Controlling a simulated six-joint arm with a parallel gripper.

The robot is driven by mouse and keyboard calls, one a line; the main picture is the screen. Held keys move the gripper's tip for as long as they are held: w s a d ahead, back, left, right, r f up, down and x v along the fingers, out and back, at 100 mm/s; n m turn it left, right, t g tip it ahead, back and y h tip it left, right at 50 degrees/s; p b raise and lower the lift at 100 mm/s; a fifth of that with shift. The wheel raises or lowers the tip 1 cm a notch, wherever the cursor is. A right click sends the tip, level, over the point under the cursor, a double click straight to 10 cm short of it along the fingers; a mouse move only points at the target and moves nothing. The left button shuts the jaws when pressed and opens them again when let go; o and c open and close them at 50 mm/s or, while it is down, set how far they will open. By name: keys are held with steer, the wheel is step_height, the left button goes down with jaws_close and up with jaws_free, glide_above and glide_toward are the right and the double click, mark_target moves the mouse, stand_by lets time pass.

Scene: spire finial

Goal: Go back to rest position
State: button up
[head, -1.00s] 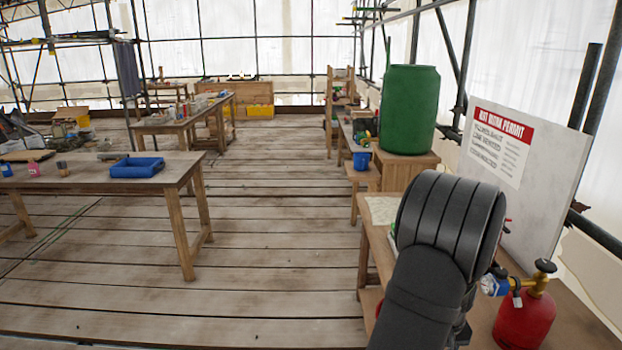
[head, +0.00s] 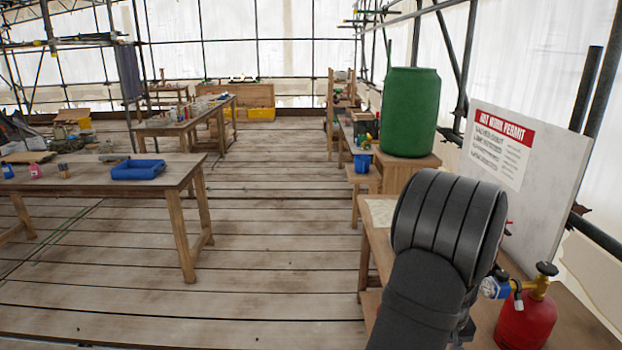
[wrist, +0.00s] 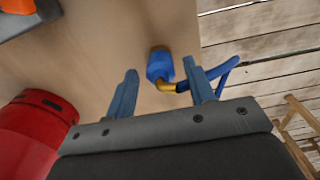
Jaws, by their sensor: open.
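My gripper (wrist: 160,68) shows in the wrist view with its two blue fingers apart. Nothing is held between them. Beyond the fingertips, a blue tool with a brass neck (wrist: 166,86) lies at the edge of a wooden bench top (wrist: 110,60). The right finger hides part of this tool. In the head view my dark arm reaches over the right-hand bench, and my gripper is hidden behind it.
A red gas cylinder (head: 526,322) with a brass valve stands right of my arm; red also fills the left of the wrist view. A white permit board (head: 530,165) and green barrel (head: 409,112) stand behind.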

step_height(320, 180, up, 9)
steer(key=shift+s+r, duration=0.1)
steer(key=shift+r, duration=0.05)
step_height(320, 180, down, 12)
steer(key=shift+a, duration=0.1)
steer(key=r, duration=0.5)
steer(key=shift+s+d, duration=0.15)
steer(key=shift+d, duration=0.05)
steer(key=s+d+r, duration=0.4)
steer(key=s+r, duration=0.3)
steer(key=s, duration=0.3)
steer(key=w+a+f, duration=0.4)
steer(key=w+a, duration=0.3)
steer(key=w+a+f, duration=0.5)
steer(key=w+a, duration=0.2)
steer(key=a, duration=0.1)
steer(key=w+a+f, duration=0.2)
steer(key=a+f, duration=0.1)
steer(key=a, duration=0.7)
steer(key=w+a+f, duration=0.3)
steer(key=a+f, duration=0.1)
steer(key=a, duration=0.5)
steer(key=shift+w+a+f, duration=0.3)
steer(key=shift+a, duration=0.1)
